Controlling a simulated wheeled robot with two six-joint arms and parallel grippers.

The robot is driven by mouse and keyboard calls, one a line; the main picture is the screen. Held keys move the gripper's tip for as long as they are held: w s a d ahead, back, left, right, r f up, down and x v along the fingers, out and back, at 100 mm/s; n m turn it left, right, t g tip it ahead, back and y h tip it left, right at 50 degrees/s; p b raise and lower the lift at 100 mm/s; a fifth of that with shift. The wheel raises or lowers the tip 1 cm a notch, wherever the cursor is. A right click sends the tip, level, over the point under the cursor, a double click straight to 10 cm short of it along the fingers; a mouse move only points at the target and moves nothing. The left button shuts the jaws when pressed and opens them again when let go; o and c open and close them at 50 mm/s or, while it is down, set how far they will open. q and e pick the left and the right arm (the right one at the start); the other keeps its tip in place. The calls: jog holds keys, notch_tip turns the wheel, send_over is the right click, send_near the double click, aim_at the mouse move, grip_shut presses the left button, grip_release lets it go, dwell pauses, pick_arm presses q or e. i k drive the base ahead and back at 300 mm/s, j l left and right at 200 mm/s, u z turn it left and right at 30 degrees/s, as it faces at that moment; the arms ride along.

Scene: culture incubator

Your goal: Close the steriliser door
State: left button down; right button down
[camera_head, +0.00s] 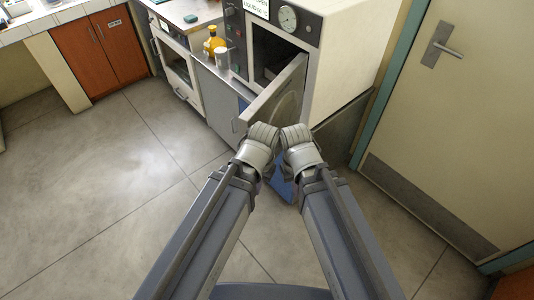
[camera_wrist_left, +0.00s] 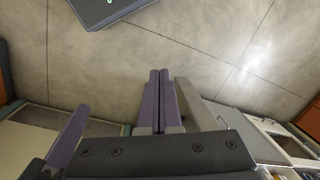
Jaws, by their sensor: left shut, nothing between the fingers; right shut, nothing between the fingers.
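The steriliser (camera_head: 350,65) is a pale box with a dark front panel and a round gauge, standing at the top centre of the head view. Its door (camera_head: 272,97) is a grey panel standing open, swung out toward me, and the dark chamber shows behind it. My left gripper (camera_head: 264,128) is shut and empty, close by the door's near lower part. My right gripper (camera_head: 294,130) is shut and empty just right of it. I cannot tell whether either touches the door. In the left wrist view the left gripper's fingers (camera_wrist_left: 160,95) are pressed together with nothing between them.
A counter with a yellow bottle (camera_head: 214,42) and a clear beaker (camera_head: 222,58) is left of the steriliser. Red-brown cupboards (camera_head: 100,47) stand at the upper left. A cream room door (camera_head: 455,110) is on the right. The floor (camera_head: 100,180) at left is clear.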

aim_at(279, 105)
jog(key=k+l, duration=0.15)
jog(key=l, duration=0.25)
jog(key=k+l+u, duration=0.15)
jog(key=l, duration=0.2)
jog(key=k+l, duration=0.1)
jog(key=l, duration=0.3)
jog(key=k+l+u, duration=0.1)
jog(key=l, duration=0.25)
jog(key=k+l+u, duration=0.1)
jog(key=l, duration=0.25)
jog(key=k, duration=0.1)
